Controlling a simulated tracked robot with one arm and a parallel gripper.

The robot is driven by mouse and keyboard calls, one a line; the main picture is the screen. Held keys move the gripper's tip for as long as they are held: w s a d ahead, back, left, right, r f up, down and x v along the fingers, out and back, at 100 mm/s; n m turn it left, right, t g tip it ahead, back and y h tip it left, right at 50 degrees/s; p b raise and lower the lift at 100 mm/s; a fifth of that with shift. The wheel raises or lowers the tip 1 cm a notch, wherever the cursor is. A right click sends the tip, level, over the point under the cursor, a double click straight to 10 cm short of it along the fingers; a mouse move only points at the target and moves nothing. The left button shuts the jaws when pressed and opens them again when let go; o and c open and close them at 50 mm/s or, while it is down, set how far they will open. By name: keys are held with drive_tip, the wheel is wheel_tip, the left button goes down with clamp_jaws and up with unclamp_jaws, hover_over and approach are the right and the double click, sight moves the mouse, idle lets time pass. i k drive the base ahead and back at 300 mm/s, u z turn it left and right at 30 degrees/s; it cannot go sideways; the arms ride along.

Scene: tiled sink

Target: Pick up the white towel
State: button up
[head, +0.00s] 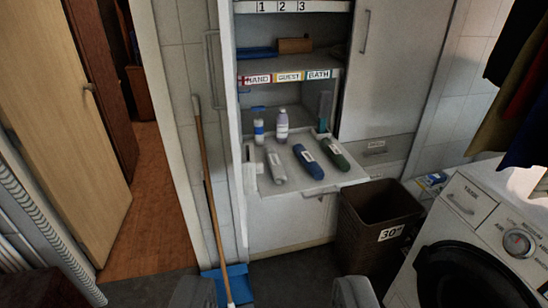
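A pale whitish-grey rolled towel (276,168) with a light label lies at the left on a pulled-out white shelf (318,186) of the cabinet. It is the lightest of the rolls, so it looks like the white towel. A blue roll (308,162) and a dark green roll (335,154) lie to its right. My gripper (273,292) shows at the bottom edge as two grey fingers set wide apart. It is open with nothing visible between the fingers, and it is well apart from the towel. Only the finger ends are in view.
Two bottles (281,124) stand behind the rolls. A brown bin (376,222) stands right of the shelf, beside a washing machine (480,240). A broom (208,190) and blue dustpan (228,283) are at the left. Dark floor lies clear before the cabinet; a doorway opens at far left.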

sight(279, 174)
drive_tip(key=k, duration=0.6)
drive_tip(key=z, duration=0.3)
drive_tip(key=i, duration=1.5)
drive_tip(key=u, duration=0.3)
